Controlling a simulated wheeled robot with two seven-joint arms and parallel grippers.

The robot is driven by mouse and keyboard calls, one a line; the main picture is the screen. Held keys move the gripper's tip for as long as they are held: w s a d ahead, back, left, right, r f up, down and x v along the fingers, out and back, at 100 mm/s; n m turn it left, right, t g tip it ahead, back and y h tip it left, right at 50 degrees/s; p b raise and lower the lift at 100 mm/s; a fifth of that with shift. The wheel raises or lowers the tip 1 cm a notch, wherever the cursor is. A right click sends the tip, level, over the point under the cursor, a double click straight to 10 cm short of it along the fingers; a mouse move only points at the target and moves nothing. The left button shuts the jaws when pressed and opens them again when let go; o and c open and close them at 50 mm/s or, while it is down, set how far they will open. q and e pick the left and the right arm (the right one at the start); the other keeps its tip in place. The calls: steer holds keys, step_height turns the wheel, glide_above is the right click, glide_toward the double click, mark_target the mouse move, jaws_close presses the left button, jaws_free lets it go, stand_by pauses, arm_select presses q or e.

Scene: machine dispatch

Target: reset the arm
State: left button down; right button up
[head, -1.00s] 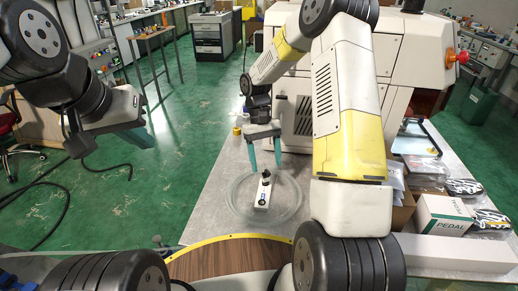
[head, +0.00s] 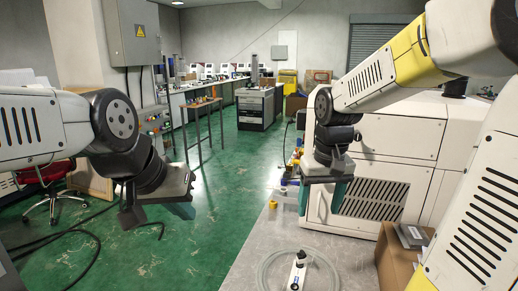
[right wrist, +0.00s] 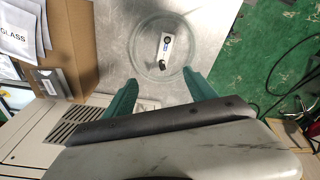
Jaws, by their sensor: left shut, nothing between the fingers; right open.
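My left gripper (head: 182,209) hangs in the air over the green floor, left of the table. It is shut and holds nothing. My right gripper (head: 321,200) is open and empty, held above the table in front of the white machine. Its teal fingers show apart in the right wrist view (right wrist: 162,88). A small white device (head: 298,270) with a black knob lies inside a clear round dish (head: 333,272) at the bottom of the head view. Both also show in the right wrist view, the device (right wrist: 166,46) beyond the open fingers, with nothing gripped.
A large white machine (head: 385,140) stands behind the right gripper. A cardboard box (head: 395,265) stands on the table at right. A grey wall cabinet (head: 131,32), a wooden table (head: 200,104) and a red chair (head: 50,172) are further back. The floor between is open.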

steer(key=s+r+t+y, duration=0.1)
steer(key=s+r+t, duration=0.3)
steer(key=s, duration=0.6)
steer(key=shift+a+r+m+t+y, duration=0.15)
steer(key=shift+r+m+t+y, duration=0.25)
steer(key=shift+r, duration=0.4)
